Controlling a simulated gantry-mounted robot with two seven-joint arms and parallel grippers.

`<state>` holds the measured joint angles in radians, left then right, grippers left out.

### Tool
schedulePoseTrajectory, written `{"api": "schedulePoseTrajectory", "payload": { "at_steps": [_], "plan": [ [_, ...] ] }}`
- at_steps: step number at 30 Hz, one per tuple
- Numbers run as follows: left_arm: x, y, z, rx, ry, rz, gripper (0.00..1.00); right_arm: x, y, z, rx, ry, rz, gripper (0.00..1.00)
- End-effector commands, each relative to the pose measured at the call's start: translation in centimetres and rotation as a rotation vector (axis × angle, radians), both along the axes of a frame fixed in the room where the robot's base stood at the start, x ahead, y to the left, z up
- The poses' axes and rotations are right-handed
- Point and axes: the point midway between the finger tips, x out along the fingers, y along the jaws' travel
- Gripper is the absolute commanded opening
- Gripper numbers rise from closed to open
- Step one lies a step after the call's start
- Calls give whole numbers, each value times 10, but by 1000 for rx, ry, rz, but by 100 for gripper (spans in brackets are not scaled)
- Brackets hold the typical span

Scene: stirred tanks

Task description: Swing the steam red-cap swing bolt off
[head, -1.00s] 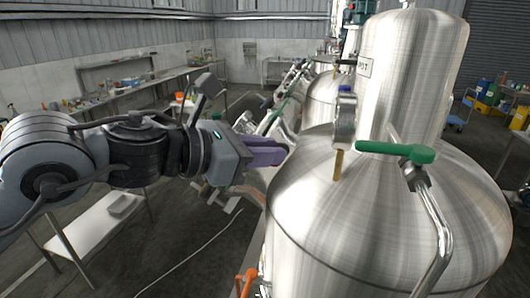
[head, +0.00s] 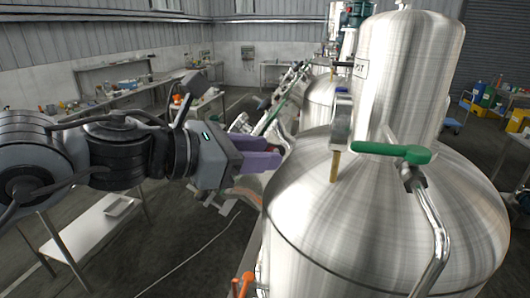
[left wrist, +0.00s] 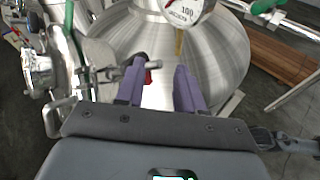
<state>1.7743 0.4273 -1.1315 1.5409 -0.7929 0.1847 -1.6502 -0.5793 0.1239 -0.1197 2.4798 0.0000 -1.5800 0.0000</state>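My left gripper (head: 268,153) is beside the left flank of the large steel tank (head: 310,220), its two purple fingers apart and pointing right. In the left wrist view the fingers (left wrist: 160,86) are also spread with a gap between them. A small red piece (left wrist: 149,77), possibly the red cap, shows just inside the left finger. A short grey rod (left wrist: 145,66) crosses near that fingertip. I cannot tell whether the finger touches either. No swing bolt can be made out in the head view. My right gripper is not in view.
A pressure gauge (left wrist: 187,8) stands on the tank above a brass stem. A green valve handle (head: 393,152) and bent pipe (head: 435,225) are on the tank's right. Orange handle (head: 244,284) is low in front. A metal fitting (left wrist: 38,68) stands left of the gripper.

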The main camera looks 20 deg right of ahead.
Motion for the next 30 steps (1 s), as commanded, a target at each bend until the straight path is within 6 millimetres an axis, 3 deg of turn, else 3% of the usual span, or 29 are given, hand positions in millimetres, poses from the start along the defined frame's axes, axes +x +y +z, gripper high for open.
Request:
{"api": "schedulePoseTrajectory", "payload": {
  "at_steps": [9, 15, 29, 30],
  "plan": [
    [-16, 52, 16, -4, -5, 4, 37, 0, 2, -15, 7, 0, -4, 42],
    [-24, 74, 24, -3, -5, 2, 37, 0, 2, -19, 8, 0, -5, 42],
    [-27, 84, 28, -4, -4, 1, 37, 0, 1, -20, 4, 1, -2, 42],
    [-27, 84, 28, -4, -4, 1, 37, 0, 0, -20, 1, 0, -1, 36]
  ]
}}
